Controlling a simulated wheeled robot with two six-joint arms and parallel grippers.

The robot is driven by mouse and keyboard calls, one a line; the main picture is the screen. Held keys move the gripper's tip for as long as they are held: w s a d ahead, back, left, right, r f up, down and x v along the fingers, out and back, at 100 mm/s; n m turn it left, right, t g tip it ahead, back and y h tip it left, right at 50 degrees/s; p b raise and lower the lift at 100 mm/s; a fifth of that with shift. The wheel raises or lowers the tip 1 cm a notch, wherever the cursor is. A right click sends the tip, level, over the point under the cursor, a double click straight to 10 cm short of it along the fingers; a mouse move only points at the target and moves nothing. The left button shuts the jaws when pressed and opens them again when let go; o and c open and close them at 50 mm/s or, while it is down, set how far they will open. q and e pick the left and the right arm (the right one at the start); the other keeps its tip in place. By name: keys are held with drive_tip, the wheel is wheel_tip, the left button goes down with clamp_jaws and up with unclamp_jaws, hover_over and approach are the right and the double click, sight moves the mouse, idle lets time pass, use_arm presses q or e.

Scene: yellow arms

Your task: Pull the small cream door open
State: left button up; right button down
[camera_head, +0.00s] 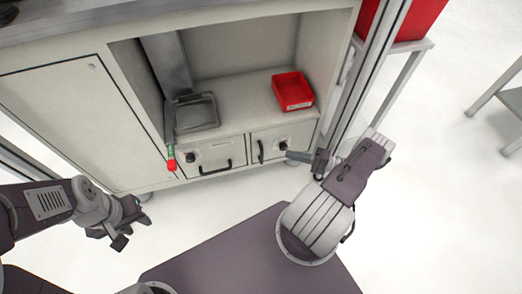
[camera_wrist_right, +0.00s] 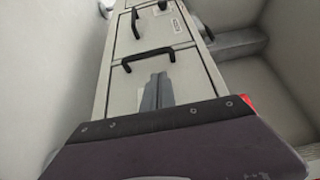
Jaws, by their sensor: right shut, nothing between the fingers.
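The small cream door (camera_head: 285,141) is the right one of two low fronts in the cabinet and looks closed, flush with the frame. Its black upright handle (camera_head: 261,151) is on its left side. In the right wrist view the nearest cream panel (camera_wrist_right: 190,75) and its black bar handle (camera_wrist_right: 148,57) lie beyond my fingers. My right gripper (camera_head: 290,156) is shut and empty, in front of the door and apart from the handle; its fingers also show in the right wrist view (camera_wrist_right: 158,90). My left gripper (camera_head: 132,232) is open and empty, away from the cabinet at lower left.
A second cream front (camera_head: 213,157) with a black handle is beside the door. Above are a red bin (camera_head: 293,91) and a grey tray (camera_head: 195,112). A red and green item (camera_head: 171,160) is at the compartment's left edge. The floor in front is clear.

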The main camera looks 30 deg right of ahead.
drive_tip(key=b, duration=0.3)
approach(254, 146)
drive_tip(key=x, duration=0.3)
drive_tip(key=shift+w+a+f, duration=0.1)
drive_tip(key=shift+w+a, duration=0.4)
drive_tip(key=shift+s, duration=0.15)
